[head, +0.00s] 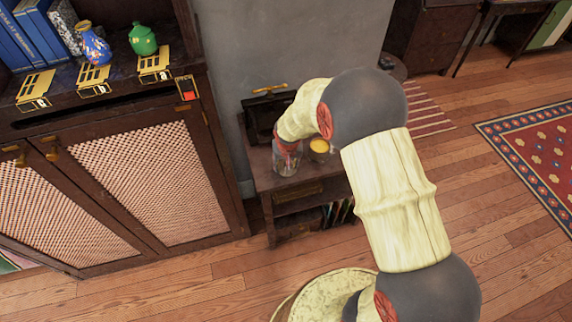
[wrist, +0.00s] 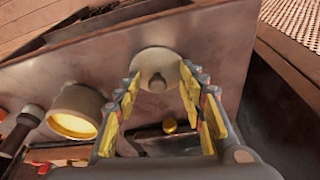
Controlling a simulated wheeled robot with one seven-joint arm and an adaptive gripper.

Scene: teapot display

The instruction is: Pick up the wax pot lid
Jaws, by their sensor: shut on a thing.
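The wax pot lid (wrist: 152,60) is a pale round disc with a small knob, seen between my fingertips in the wrist view. My gripper (wrist: 159,75) has a yellow-padded finger on either side of it and is shut on it. The exact contact at the fingertips is hard to make out. The wax pot (wrist: 75,112), a round pot with yellow wax showing in its open top, stands to the left in the wrist view. In the head view the pot (head: 319,149) is on the small side table (head: 262,178), just right of my gripper (head: 286,155). The lid cannot be told apart there.
A dark box (head: 262,112) with a gold handle stands at the table's back. A cabinet (head: 150,185) with mesh doors is to the left, with a blue vase (head: 95,48) and green teapot (head: 143,39) on it. A grey wall is behind. Open wooden floor lies in front.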

